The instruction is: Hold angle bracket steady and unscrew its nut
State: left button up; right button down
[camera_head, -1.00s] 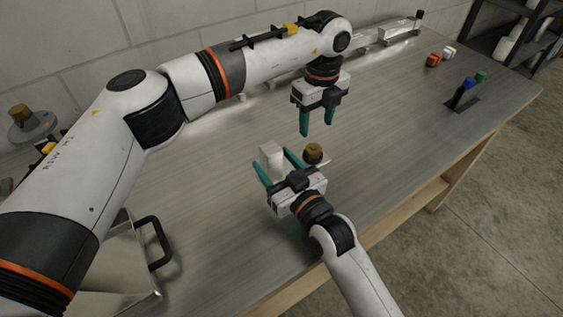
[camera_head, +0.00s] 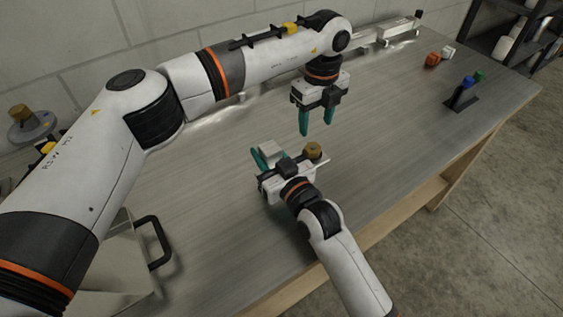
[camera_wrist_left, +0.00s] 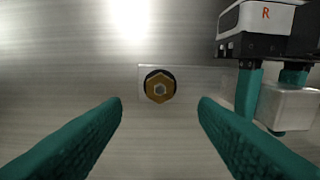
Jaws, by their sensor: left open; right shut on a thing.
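The angle bracket (camera_head: 271,147) is pale metal and sits on the workbench, with its upright part between the teal fingers of my right gripper (camera_head: 266,157). A brass hex nut (camera_head: 313,148) sits on its flat leg. In the left wrist view the nut (camera_wrist_left: 160,86) has a dark ring around it and the bracket's upright (camera_wrist_left: 290,105) stands to the right, held by my right gripper (camera_wrist_left: 268,85). My left gripper (camera_head: 317,122) is open, empty and pointing down above the bench. In the wrist view the nut shows between its fingers (camera_wrist_left: 160,102), apart from both.
The metal bench (camera_head: 370,140) is clear around the bracket. A black-handled metal case (camera_head: 125,265) is at the lower left. A long metal profile (camera_head: 385,38) lies at the back.

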aim_at(313, 146)
pick_arm(q)
jog(key=m, duration=0.6)
jog(key=shift+m, duration=0.3)
jog(key=m, duration=0.6)
jog(key=shift+m, duration=0.3)
jog(key=m, duration=2.5)
jog(key=shift+m, duration=0.4)
jog(key=m, duration=1)
jog(key=shift+m, duration=0.3)
jog(key=shift+f, duration=4)
jog(key=shift+c, duration=0.3)
